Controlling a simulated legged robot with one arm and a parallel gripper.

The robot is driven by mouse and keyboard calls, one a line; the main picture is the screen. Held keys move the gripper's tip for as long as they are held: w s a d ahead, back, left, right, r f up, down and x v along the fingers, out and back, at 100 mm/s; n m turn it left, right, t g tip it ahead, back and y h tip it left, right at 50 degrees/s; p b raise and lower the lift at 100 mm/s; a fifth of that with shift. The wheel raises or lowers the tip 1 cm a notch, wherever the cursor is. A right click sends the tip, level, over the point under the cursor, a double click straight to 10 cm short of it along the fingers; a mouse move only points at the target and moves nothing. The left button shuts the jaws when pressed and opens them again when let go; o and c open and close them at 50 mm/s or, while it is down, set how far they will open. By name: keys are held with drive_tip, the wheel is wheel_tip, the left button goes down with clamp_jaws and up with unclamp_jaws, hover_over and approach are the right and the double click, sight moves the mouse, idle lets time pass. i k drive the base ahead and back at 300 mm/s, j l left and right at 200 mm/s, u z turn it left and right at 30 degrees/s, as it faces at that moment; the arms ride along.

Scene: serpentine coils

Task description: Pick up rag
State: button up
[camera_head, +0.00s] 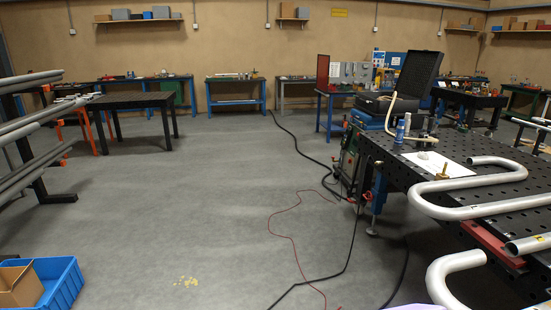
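I cannot pick out a rag with certainty. A flat white sheet (437,165) lies on the dark perforated welding table (390,152) at the right; I cannot tell whether it is cloth or paper. A small pale lump (423,156) lies at its far left part. A pale sliver (415,307) shows at the bottom edge of the view, mostly cut off. My gripper is not in view.
Bent silver pipes (470,184) lie on the table and overhang its near edge. A blue bottle (400,132) and an open black case (415,75) stand farther back. Cables (350,245) cross the floor. A blue crate (62,282) is bottom left; mid-floor is mostly clear.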

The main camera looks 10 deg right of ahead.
sight(421, 155)
drive_tip(key=i+z, duration=0.1)
drive_tip(key=i, duration=0.8)
drive_tip(key=i+j+z, duration=0.1)
drive_tip(key=i, duration=0.8)
drive_tip(key=i+l+z, duration=0.15)
drive_tip(key=i+z, duration=0.25)
drive_tip(key=i, duration=0.25)
drive_tip(key=i+z, duration=0.4)
drive_tip(key=i, duration=0.25)
drive_tip(key=i+j+z, duration=0.4)
drive_tip(key=i, duration=0.25)
drive_tip(key=i+l+z, duration=0.1)
drive_tip(key=i+z, duration=0.2)
drive_tip(key=i, duration=0.25)
drive_tip(key=i+z, duration=0.35)
drive_tip(key=i, duration=0.25)
drive_tip(key=i+j+z, duration=0.3)
drive_tip(key=i, duration=0.25)
